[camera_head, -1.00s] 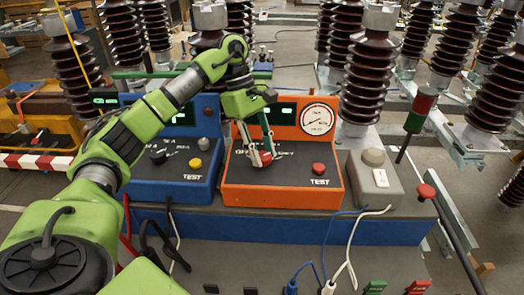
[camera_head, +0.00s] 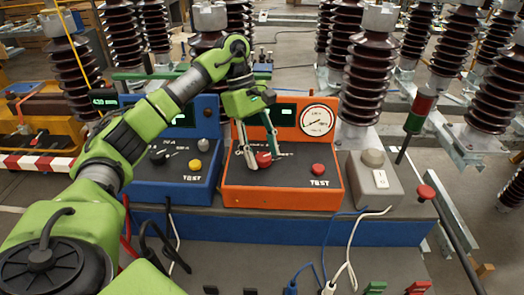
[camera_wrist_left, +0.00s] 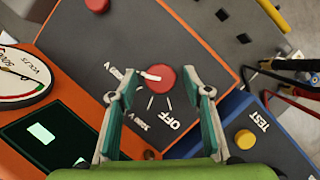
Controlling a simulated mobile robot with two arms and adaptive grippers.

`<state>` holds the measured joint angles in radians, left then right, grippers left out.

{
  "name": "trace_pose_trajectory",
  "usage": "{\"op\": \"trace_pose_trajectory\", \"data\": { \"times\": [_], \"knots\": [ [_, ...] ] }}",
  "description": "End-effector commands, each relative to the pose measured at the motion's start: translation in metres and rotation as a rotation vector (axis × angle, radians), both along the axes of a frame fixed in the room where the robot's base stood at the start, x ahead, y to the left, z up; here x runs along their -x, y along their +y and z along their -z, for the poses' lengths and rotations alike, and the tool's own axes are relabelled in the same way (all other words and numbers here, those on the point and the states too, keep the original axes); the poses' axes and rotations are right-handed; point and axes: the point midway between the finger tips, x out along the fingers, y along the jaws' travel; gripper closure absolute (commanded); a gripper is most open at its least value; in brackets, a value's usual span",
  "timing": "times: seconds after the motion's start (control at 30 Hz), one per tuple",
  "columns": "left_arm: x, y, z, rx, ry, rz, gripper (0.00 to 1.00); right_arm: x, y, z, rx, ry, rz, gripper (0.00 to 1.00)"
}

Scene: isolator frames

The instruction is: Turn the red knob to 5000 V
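The red knob (camera_head: 263,159) is on the sloped dark panel of the orange tester (camera_head: 283,198). In the left wrist view the knob (camera_wrist_left: 155,78) has a white pointer mark aimed left, toward an upper voltage label; OFF is printed at its lower right. The label's exact figures are hard to read. My left gripper (camera_wrist_left: 160,96) is open, its two fingertips apart on either side of the knob, with visible gaps. In the head view the left gripper (camera_head: 260,160) reaches down over the panel. My right gripper is in neither current view.
A red TEST button (camera_head: 318,169) and a round gauge (camera_head: 317,120) are on the orange tester. A blue tester (camera_head: 180,192) with a yellow button stands beside it at left. A grey switch box (camera_head: 376,182) stands at right. Cables hang in front.

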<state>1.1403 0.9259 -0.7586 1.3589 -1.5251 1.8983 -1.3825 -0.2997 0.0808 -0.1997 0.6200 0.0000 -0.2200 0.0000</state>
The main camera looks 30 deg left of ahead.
Motion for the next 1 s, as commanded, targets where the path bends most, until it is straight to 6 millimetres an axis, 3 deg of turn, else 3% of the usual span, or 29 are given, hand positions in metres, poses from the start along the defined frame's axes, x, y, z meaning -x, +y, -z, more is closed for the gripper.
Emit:
{"op": "trace_pose_trajectory", "data": {
  "times": [0.27,0.6,1.0],
  "knots": [
    [-0.001,0.004,-0.010,0.000,-0.001,0.000,0.55,0.000,0.000,0.000,0.000,0.000,0.000,0.60],
    [-0.006,0.028,-0.070,-0.001,-0.003,-0.003,0.55,0.000,0.001,0.000,-0.001,0.000,0.000,0.60],
    [-0.010,0.043,-0.106,0.000,-0.001,0.000,0.55,0.000,0.001,0.000,-0.001,0.000,0.000,0.60]
  ]
}}
